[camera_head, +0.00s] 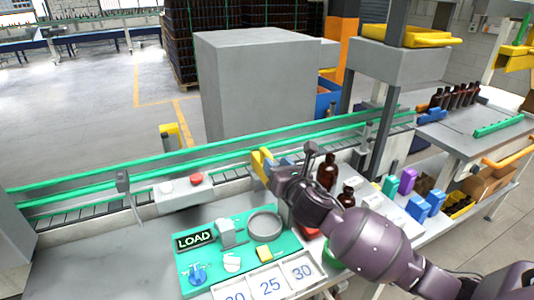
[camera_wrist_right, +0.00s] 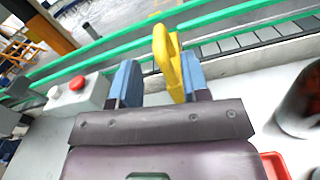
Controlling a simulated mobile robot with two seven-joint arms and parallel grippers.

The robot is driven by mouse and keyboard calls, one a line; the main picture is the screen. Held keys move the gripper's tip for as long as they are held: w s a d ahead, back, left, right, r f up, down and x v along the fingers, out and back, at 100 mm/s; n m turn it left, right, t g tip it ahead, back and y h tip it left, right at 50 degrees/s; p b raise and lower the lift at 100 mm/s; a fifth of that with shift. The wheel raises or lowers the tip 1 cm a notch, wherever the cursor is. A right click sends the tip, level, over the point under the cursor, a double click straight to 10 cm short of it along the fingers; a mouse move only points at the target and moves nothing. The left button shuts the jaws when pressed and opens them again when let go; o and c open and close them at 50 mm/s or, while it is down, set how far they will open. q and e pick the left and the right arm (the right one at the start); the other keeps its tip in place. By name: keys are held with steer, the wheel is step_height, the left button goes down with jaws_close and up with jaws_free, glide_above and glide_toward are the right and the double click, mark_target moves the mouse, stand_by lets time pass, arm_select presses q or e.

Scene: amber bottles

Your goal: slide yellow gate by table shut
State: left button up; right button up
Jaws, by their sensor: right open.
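A yellow gate piece (camera_head: 261,164) stands at the near edge of the conveyor, beside the table (camera_head: 130,245). In the right wrist view the yellow gate (camera_wrist_right: 161,48) is an upright, handle-like plate. My right gripper (camera_head: 277,167) is at the gate, and its blue fingers are apart. In the right wrist view the gate stands between the fingertips of my right gripper (camera_wrist_right: 158,78), nearer the right finger. I cannot tell whether they touch. The gripper partly hides the gate's lower part. My left gripper is not in view.
The green-railed conveyor (camera_head: 110,178) runs behind the table. A box with a red button (camera_head: 196,180) stands left of the gate. Brown bottles (camera_head: 327,171) stand close right of my right gripper. A green LOAD board (camera_head: 212,265) lies in front.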

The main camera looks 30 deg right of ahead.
mark_target(267, 152)
steer(key=w, duration=0.6)
steer(key=shift+d, duration=0.15)
jaws_close()
